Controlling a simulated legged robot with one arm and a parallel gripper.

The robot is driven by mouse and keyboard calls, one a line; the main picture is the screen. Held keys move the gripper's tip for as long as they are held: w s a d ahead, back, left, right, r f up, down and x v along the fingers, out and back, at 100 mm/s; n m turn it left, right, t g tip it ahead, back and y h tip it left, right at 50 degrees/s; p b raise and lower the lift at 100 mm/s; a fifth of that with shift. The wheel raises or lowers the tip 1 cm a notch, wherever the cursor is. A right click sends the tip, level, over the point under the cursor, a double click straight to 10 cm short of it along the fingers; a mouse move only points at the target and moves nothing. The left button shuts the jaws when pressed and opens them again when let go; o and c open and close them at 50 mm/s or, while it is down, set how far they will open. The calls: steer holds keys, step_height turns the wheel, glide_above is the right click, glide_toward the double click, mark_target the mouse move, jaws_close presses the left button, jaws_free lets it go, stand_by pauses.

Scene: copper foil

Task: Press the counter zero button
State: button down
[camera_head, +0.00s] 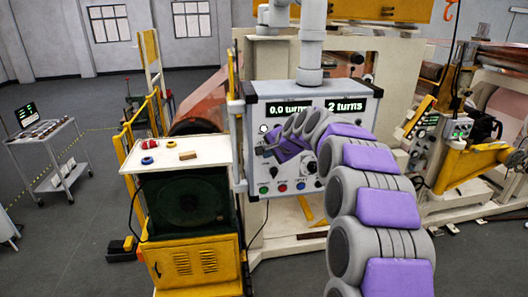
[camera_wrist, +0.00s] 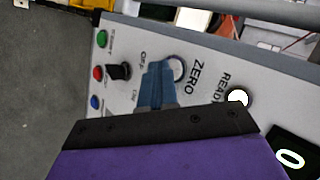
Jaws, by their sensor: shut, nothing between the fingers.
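The counter panel (camera_head: 315,93) shows "0.0 turns" and "2 turns" on two displays in the head view. In the wrist view the round, pale zero button (camera_wrist: 179,68) sits beside the word ZERO, partly hidden by my fingers. My gripper (camera_wrist: 157,68) is shut and empty, its blue fingertips just left of the button in the picture. I cannot tell if they touch the panel or the button's edge. In the head view my gripper (camera_head: 262,150) is at the panel's left part, and my arm hides much of the panel.
A lit READY lamp (camera_wrist: 238,97) and a black OFF/ON knob (camera_wrist: 118,72) flank the button. Green (camera_wrist: 102,38), red (camera_wrist: 97,73) and blue (camera_wrist: 94,102) buttons line the panel's edge. A white shelf (camera_head: 205,153) with small items stands left of the panel.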

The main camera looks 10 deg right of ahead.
stand_by(0.5)
steer(key=shift+s+a, duration=0.45)
steer(key=shift+s, duration=0.35)
steer(key=s+b, duration=0.1)
steer(key=s, duration=0.4)
steer(key=shift+b, duration=0.3)
stand_by(0.7)
